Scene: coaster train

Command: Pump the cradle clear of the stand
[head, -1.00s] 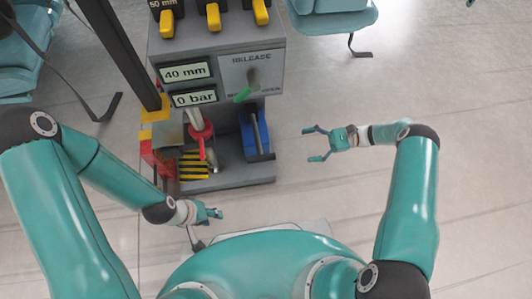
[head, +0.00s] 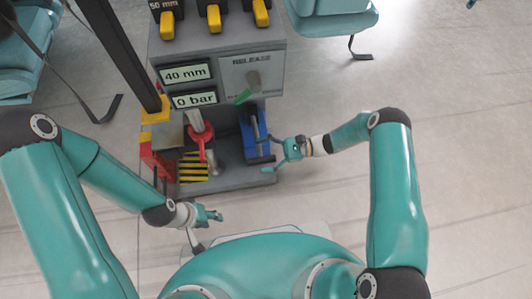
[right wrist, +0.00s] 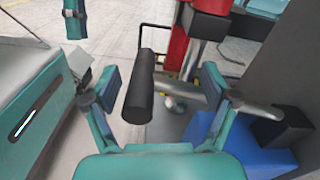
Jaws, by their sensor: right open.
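The blue pump (head: 247,146) stands at the lower right of the grey console. Its lever ends in a black grip (head: 262,159), which also shows in the right wrist view (right wrist: 138,98) on a grey rod. My right gripper (head: 269,154) is open beside the lever. In the right wrist view the grip lies between the open fingers (right wrist: 163,95), apart from them. My left gripper (head: 209,214) hangs low in front of the console, its finger gap unclear. Displays read 40 mm (head: 186,73) and 0 bar (head: 194,100). I cannot clearly identify the cradle or its stand.
A red lever (head: 201,137) stands left of the pump above a yellow-black striped plate (head: 193,168). A dark post (head: 128,58) rises at the left. Yellow levers (head: 214,17) line the console top. Floor on the right is clear.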

